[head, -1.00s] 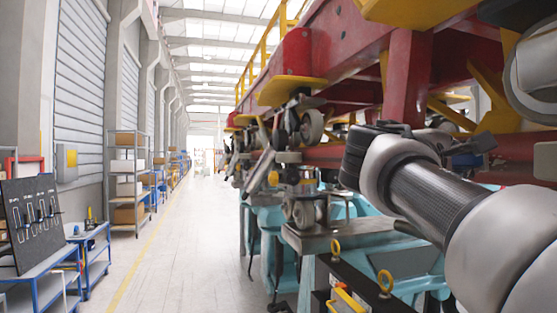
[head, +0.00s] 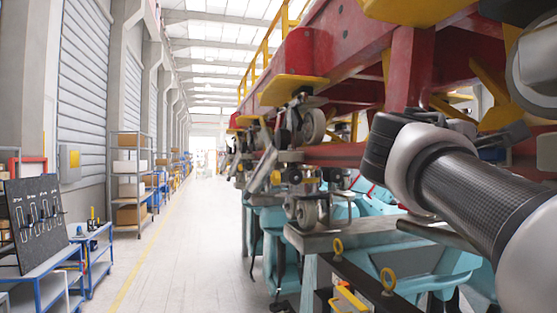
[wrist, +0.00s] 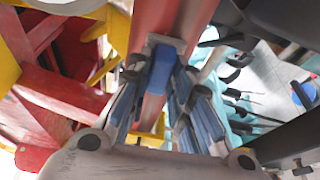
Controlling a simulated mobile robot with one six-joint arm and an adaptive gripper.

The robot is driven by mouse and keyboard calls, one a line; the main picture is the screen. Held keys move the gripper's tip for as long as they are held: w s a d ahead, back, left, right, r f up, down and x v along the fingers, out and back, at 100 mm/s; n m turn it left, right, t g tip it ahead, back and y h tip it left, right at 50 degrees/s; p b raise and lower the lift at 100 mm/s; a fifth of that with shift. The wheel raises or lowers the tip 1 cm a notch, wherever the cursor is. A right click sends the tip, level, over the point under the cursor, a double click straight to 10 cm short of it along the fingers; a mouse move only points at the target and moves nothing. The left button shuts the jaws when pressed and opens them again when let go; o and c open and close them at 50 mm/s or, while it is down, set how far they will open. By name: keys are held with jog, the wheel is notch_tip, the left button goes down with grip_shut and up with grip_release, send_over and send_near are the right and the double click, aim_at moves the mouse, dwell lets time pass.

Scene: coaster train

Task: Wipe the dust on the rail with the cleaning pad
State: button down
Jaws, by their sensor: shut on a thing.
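In the wrist view, my gripper (wrist: 160,85) is shut on the cleaning pad (wrist: 161,68), a blue block with grey edges between its fingertips. A red rail (wrist: 192,18) runs lengthwise just behind the pad and also shows between the fingers. I cannot tell whether the pad touches it. I cannot make out dust on the rail here. In the head view, my arm reaches in from the right toward the red structure, and the gripper and pad are hidden.
Yellow brackets (head: 292,90) and wheel assemblies (head: 314,125) of the coaster train hang over the track at the centre. Teal supports (head: 440,265) stand below. A tool board (head: 38,222) and shelves (head: 130,180) line the left. The aisle (head: 180,260) is clear.

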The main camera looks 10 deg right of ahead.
jog(key=w, duration=0.3)
jog(key=shift+w, duration=0.1)
dwell(1.5)
jog(key=shift+a, duration=0.15)
jog(key=shift+s+a+b, duration=0.15)
jog(key=shift+a, duration=1.3)
jog(key=shift+s+a+b, duration=0.15)
jog(key=shift+a, duration=1.3)
jog(key=shift+s+a, duration=0.1)
jog(key=shift+a, duration=1.4)
